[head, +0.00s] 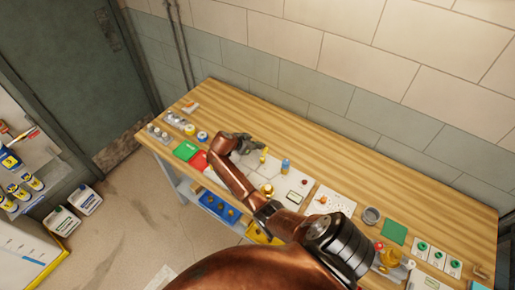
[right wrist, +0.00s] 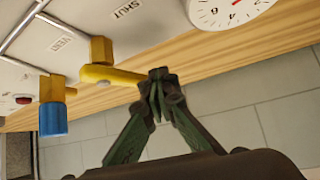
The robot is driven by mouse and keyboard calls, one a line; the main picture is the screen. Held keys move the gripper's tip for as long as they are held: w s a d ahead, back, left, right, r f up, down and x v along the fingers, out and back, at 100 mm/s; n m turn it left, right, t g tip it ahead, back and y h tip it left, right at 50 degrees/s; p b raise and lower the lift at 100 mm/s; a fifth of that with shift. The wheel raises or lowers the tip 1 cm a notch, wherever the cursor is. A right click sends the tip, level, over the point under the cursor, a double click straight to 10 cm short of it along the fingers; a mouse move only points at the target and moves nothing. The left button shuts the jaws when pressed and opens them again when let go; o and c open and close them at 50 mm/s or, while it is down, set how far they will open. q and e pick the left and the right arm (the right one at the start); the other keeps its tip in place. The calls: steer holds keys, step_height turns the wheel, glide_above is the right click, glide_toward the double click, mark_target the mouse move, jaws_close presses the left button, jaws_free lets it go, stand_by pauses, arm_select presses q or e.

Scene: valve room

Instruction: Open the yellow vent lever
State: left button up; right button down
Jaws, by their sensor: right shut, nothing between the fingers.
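In the head view the yellow lever (head: 263,156) is small, just right of my gripper. My right gripper (right wrist: 158,78) is shut and empty. Its fingertips are at the free end of the lever; I cannot tell whether they touch. In the head view my right gripper (head: 240,144) is over the panel. My left gripper is not in view.
A blue-capped yellow fitting (right wrist: 53,112) stands left of the lever, and a white dial gauge (right wrist: 228,8) is at the upper right. The wooden bench (head: 405,170) holds a green mat (head: 394,232) and a grey cup (head: 372,215). A tiled wall (head: 330,88) is behind.

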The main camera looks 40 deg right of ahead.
steer(key=shift+d+m+g, duration=0.15)
steer(key=shift+m+g, duration=0.25)
steer(key=shift+m, duration=0.1)
steer(key=shift+s+d+b, duration=0.1)
steer(key=shift+b, duration=0.25)
stand_by(1.7)
stand_by(0.6)
